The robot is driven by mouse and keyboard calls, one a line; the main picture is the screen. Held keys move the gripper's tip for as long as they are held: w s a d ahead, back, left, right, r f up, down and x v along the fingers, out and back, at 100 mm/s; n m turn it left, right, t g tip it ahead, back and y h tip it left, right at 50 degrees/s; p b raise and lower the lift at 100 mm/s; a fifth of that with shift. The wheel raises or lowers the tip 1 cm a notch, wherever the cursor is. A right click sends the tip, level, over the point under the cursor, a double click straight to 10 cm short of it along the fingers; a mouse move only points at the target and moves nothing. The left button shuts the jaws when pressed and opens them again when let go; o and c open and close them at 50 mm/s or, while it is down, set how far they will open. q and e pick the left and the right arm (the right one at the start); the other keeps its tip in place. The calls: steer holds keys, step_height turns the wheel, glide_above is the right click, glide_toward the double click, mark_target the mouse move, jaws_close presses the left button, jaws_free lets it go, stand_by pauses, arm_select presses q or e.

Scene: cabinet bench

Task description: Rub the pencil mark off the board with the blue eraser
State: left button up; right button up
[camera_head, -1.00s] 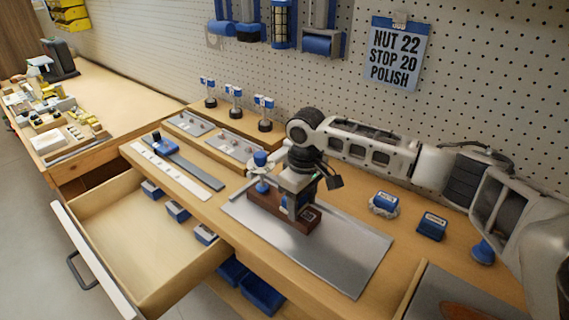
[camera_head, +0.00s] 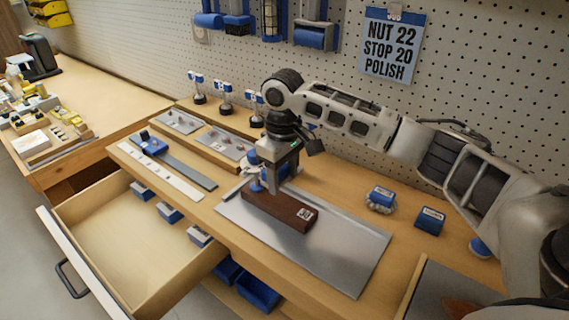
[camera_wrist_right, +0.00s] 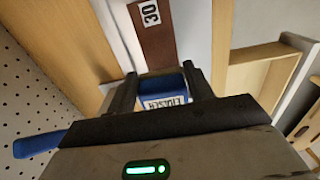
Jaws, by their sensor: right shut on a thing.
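The board is a brown wooden block (camera_head: 287,210) with a white number label, lying on a grey metal sheet. Its label end also shows in the wrist view (camera_wrist_right: 155,40). My right gripper (camera_head: 283,187) is over the far left part of the board. It is shut on the blue eraser (camera_wrist_right: 163,90), whose lettered label faces the wrist camera between the fingers. I cannot tell whether the eraser touches the board. No pencil mark can be made out; the gripper hides part of the board. My left gripper is not in view.
The grey metal sheet (camera_head: 345,245) has bare room to the right of the board. Two blue items, one on a round base (camera_head: 381,196) and a block (camera_head: 430,220), stand to the right. An open drawer (camera_head: 130,235) juts out at the left front.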

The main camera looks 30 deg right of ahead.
steer(key=shift+r, duration=1.3)
